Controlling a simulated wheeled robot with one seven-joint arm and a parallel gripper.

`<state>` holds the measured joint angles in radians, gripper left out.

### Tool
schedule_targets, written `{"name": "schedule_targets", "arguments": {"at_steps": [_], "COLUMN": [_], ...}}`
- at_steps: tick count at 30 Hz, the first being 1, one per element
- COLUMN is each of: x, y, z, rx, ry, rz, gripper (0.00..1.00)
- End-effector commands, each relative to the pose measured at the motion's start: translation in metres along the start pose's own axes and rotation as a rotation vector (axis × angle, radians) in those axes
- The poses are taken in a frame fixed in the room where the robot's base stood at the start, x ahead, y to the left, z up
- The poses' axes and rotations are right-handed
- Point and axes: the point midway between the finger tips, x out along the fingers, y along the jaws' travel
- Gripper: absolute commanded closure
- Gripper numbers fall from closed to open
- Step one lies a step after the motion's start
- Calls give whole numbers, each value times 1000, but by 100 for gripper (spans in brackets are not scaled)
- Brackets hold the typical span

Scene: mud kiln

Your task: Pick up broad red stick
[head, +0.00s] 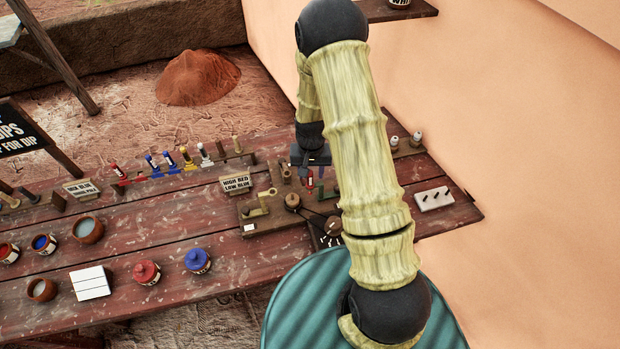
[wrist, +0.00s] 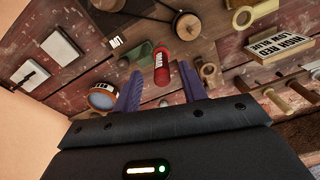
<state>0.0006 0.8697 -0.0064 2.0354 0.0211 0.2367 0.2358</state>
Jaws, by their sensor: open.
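My gripper (wrist: 161,84) is open, with a purple finger on each side and a gap around the stick. In the head view my gripper (head: 310,158) is partly hidden by my arm. I cannot tell from the frames which is broader.
A wooden fixture board (head: 262,222) with pegs and a round knob lies around the red stick. A "HIGH RED LOW BLUE" sign (head: 237,183) stands to its left. Red (head: 146,272) and blue (head: 197,260) pots stand front left.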

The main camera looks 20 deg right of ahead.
Motion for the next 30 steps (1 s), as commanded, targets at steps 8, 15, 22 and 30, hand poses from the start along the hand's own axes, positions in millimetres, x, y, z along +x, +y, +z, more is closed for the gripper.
{"name": "schedule_targets", "arguments": {"at_steps": [8, 15, 22, 30], "x": [26, 35, 35, 35], "y": [-2, -2, -2, -2], "z": [3, 2, 2, 2], "rx": [0, 0, 0, 0], "ry": [-3, 0, 0, 0], "rz": [1, 0, 0, 0], "gripper": [58, 58, 58, 70]}}
